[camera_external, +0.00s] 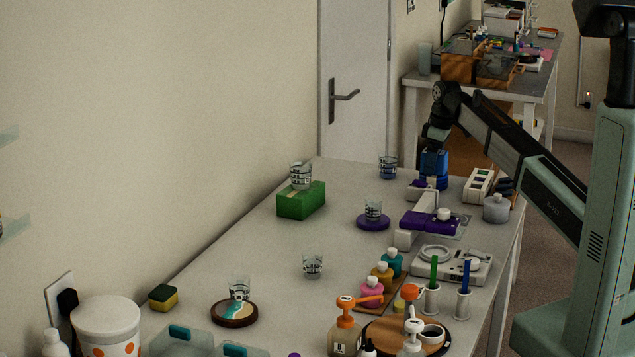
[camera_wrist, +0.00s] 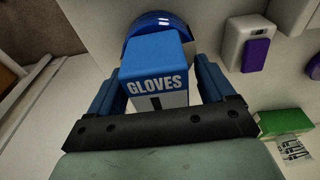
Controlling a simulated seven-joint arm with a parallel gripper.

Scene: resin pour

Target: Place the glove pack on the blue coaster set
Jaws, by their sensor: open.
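The glove pack (camera_wrist: 158,70) is a blue and white box marked GLOVES in the wrist view. It stands between the two blue fingers of my open gripper (camera_wrist: 163,82), with a visible gap on the right side. The blue coaster set (camera_wrist: 153,20) is round and shows directly behind the pack, partly hidden by it. In the external view, my gripper (camera_external: 435,150) points down over the blue coaster set (camera_external: 441,184), and the blue pack (camera_external: 434,164) appears right on top of it. Its underside is hidden, so contact cannot be confirmed.
A glass (camera_external: 388,167) stands left of the coaster set. A purple and white device (camera_external: 432,222) is in front, and a white box (camera_external: 477,185) and grey jar (camera_external: 496,209) are to the right. A green box (camera_external: 301,202) carries a glass. The table's left middle is fairly clear.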

